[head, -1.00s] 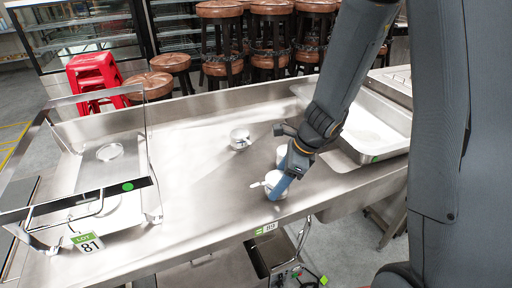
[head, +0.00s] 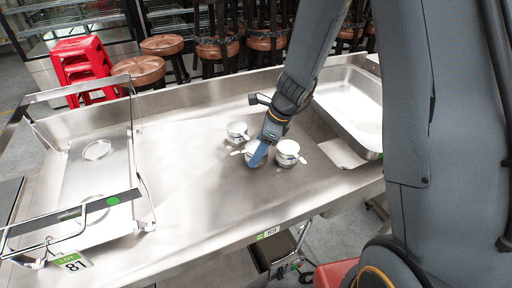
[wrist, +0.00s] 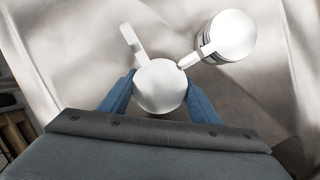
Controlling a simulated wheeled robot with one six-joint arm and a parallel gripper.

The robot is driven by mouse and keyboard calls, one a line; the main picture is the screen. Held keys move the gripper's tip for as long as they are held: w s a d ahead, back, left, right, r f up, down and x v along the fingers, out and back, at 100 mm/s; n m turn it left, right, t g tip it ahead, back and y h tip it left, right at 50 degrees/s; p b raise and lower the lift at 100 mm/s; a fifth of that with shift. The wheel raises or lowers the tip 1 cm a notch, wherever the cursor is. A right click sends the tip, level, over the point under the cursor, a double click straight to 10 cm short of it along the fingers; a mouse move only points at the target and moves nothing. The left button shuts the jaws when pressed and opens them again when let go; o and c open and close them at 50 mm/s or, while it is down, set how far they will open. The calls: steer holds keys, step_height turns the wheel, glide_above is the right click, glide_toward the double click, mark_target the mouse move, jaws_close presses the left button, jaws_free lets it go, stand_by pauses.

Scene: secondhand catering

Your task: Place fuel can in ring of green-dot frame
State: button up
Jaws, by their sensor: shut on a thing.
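My gripper (head: 256,156) is shut on a small white-topped fuel can (wrist: 160,87). In the wrist view the can sits between the blue fingertips, with a pale tab beside it. In the head view the fingers partly hide this can, and I cannot tell whether it clears the table. Two similar cans stand close by: one to its right (head: 288,152) and one behind it to the left (head: 237,132). The green-dot frame (head: 68,213) stands at the table's left end, with its green dot on the front bar. A round ring (head: 97,150) shows on its base.
A deep steel pan (head: 345,105) lies at the right of the steel table. The table between the cans and the frame (head: 185,165) is clear. Red stools (head: 82,65) and brown-topped stools (head: 140,68) stand behind. A lot sign (head: 72,261) is at the front left.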

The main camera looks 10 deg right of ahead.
steer(key=shift+s, duration=0.25)
steer(key=shift+w, duration=0.1)
steer(key=shift+f, duration=0.1)
steer(key=o, duration=1.3)
steer(key=shift+o, duration=0.2)
